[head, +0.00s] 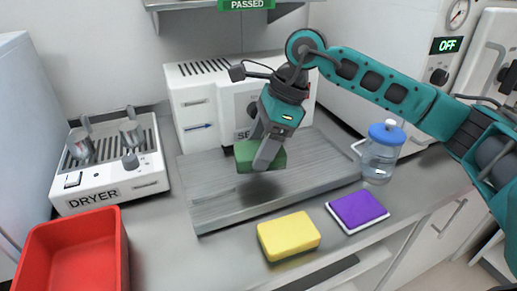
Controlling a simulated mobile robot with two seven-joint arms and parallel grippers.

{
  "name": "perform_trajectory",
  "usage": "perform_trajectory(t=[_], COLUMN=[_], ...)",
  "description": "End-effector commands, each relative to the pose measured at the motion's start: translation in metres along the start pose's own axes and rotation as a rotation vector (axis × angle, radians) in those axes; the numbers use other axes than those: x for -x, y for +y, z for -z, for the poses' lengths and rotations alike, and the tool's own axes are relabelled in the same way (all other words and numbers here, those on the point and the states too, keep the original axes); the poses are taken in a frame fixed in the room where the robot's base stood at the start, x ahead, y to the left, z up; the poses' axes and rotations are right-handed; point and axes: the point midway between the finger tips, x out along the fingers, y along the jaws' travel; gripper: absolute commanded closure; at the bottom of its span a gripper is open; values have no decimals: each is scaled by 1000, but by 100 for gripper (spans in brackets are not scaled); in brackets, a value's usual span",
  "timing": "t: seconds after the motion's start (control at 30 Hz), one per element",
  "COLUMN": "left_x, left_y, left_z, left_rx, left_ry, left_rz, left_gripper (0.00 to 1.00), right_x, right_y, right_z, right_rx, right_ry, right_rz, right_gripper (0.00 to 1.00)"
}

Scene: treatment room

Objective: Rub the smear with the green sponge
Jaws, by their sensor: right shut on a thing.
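My right gripper (262,152) comes in from the upper right and is shut on the green sponge (245,157). It holds the sponge over the middle of a grey ridged board (320,160) on the counter. The fingers hide part of the sponge. A dark patch shows on the board below the gripper; I cannot tell whether it is the smear or a shadow. My left gripper is not in view.
A yellow sponge (289,236) and a purple sponge (358,209) lie in front of the board. A blue-lidded jug (379,157) stands at its right. A white machine (195,107) is behind, a dryer (110,187) and red bin (72,255) left.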

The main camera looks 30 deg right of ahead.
Motion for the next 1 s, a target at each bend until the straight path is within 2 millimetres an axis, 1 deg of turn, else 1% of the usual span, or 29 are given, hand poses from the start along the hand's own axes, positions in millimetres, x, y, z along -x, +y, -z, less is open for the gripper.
perform_trajectory(t=[0.03,0.1,0.4,0.57,1.0], left_x=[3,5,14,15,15], left_y=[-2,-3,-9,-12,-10], left_z=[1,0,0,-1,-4], left_rx=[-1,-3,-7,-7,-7], left_ry=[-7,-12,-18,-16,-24], left_rz=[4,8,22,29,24], left_gripper=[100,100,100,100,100], right_x=[8,14,37,39,39], right_y=[0,0,0,0,0], right_z=[-2,-4,-11,-11,-11], right_rx=[-1,-1,-4,-4,-4], right_ry=[0,-1,-1,0,-1], right_rz=[1,2,2,2,3], right_gripper=[57,57,57,57,57])
